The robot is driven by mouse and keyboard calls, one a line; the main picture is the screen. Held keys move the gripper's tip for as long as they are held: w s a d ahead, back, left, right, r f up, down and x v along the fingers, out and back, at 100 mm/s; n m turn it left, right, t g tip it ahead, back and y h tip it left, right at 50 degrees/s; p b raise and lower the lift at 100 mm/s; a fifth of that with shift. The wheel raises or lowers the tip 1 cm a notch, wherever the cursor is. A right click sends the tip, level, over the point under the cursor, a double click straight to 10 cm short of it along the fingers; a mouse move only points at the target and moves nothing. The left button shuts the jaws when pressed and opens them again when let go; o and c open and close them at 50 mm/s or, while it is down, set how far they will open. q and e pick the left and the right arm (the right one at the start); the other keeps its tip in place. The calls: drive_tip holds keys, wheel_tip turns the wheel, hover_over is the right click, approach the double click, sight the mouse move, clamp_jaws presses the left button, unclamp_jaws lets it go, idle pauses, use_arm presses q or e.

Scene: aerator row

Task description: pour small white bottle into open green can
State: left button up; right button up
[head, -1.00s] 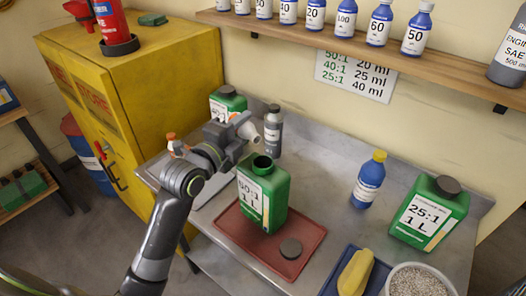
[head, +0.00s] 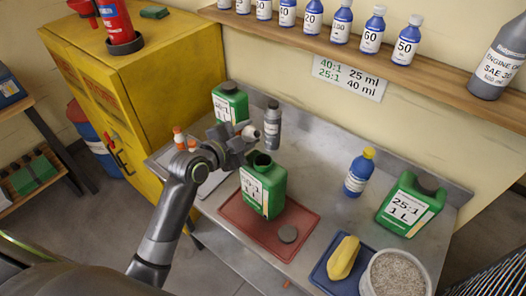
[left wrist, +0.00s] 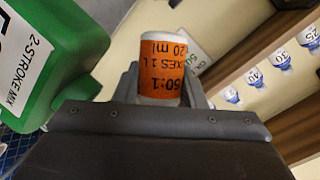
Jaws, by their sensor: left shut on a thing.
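The open green can (head: 263,190) stands upright on a red tray, its dark mouth uncovered. My left gripper (head: 242,143) is shut on the small white bottle (head: 250,133), just above and behind the can's mouth. In the left wrist view, the white bottle (left wrist: 161,68) with an orange 50:1 label sits between the fingers; its print reads upside down. The green can (left wrist: 50,60) is at the left there. I cannot see any liquid flowing. My right gripper is not in view.
A grey bottle (head: 272,122) and another green can (head: 229,102) stand behind my gripper. A blue bottle (head: 358,172), a 25:1 can (head: 408,205), a blue tray (head: 321,277) and a granule bucket (head: 396,283) are right.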

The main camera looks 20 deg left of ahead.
use_arm(q)
drive_tip(key=n+p, duration=0.1)
drive_tip(key=r+g+p, duration=0.1)
drive_tip(key=p, duration=0.1)
drive_tip(key=shift+s+d+r+n, duration=0.2)
drive_tip(key=shift+r+n, duration=0.05)
drive_tip(key=shift+n, duration=0.15)
drive_tip(key=shift+w+a+f+n+g+h, duration=0.3)
drive_tip(key=shift+f+n+g+h, duration=0.15)
drive_tip(key=shift+n+h, duration=0.2)
drive_tip(key=shift+w+a+r+n, duration=0.2)
drive_tip(key=shift+r+n, duration=0.15)
drive_tip(key=shift+n, duration=0.2)
drive_tip(key=shift+w+a+f+n+g+h, duration=0.1)
drive_tip(key=shift+a+f+n+g+h, duration=0.15)
drive_tip(key=shift+n+g+h, duration=0.3)
drive_tip(key=shift+w+f+n+h, duration=0.1)
drive_tip(key=shift+f+n+h, duration=0.1)
drive_tip(key=shift+n+h, duration=0.4)
drive_tip(key=shift+n, duration=0.25)
